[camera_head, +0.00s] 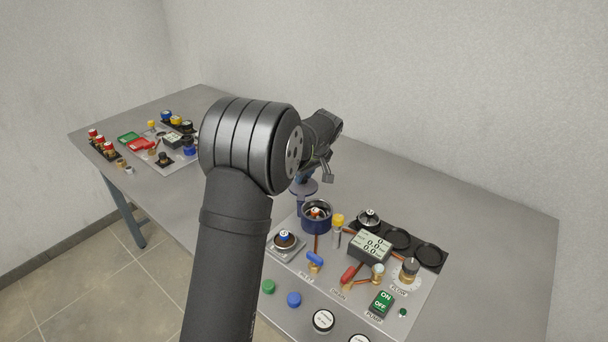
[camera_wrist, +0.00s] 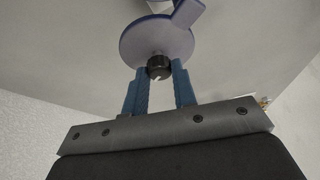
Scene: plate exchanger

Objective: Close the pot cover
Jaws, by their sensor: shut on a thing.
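My gripper (camera_wrist: 160,70) is shut on the black knob (camera_wrist: 158,69) of the blue pot cover (camera_wrist: 138,40), a round disc with a flat tab (camera_wrist: 188,13) at its edge. In the head view the cover (camera_head: 304,188) hangs below my gripper (camera_head: 303,178), just up and left of the pot. The dark blue pot (camera_head: 317,222) stands open on the near panel, with a small metal and red-topped item visible inside. The cover is apart from most of the pot's opening; its exact height is unclear.
The near panel carries a yellow-capped part (camera_head: 338,221), a display (camera_head: 370,246), a stand (camera_head: 285,241) and valves around the pot. A second panel (camera_head: 165,155) with small parts lies at the far left. The table's back right (camera_head: 470,215) is bare.

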